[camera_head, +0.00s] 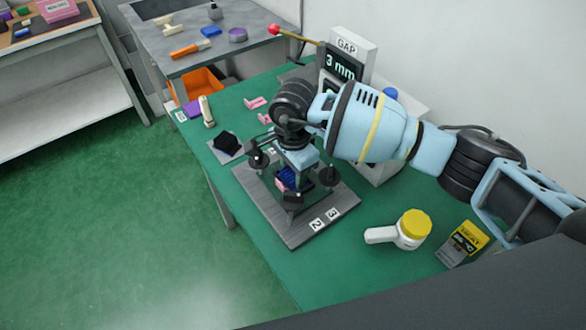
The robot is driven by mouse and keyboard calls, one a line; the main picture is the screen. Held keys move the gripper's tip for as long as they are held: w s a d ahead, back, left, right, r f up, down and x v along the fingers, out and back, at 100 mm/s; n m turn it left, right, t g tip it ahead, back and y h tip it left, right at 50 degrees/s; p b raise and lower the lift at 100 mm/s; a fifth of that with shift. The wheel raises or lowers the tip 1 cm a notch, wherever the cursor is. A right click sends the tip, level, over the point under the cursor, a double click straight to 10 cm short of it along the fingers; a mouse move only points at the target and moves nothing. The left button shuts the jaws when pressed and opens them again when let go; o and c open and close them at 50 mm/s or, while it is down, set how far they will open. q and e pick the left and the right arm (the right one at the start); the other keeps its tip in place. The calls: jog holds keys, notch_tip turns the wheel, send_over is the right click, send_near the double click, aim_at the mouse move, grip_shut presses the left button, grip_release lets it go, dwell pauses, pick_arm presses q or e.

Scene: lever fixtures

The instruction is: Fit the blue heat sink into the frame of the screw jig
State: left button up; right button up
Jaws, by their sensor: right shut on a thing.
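The blue heat sink (287,175) is a small finned block over the middle of the screw jig. The screw jig (306,231) is a grey plate on the green table with black round knobs and the labels 2 and 3. My right gripper (288,182) comes down from above and is shut on the blue heat sink, low among the knobs. The arm and gripper cover the back of the jig and part of its frame. I cannot tell whether the heat sink is seated in the frame or held just above it. My left gripper is not in view.
A gap display (341,64) reading 3 mm stands behind my right arm, with a red-knobbed lever (275,29). A dark block (227,143) lies left of the jig. The table's front-left edge is near the jig.

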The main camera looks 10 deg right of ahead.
jog(key=o, duration=1)
notch_tip(320, 180, up, 8)
jog(key=shift+f, duration=0.1)
dwell(0.6)
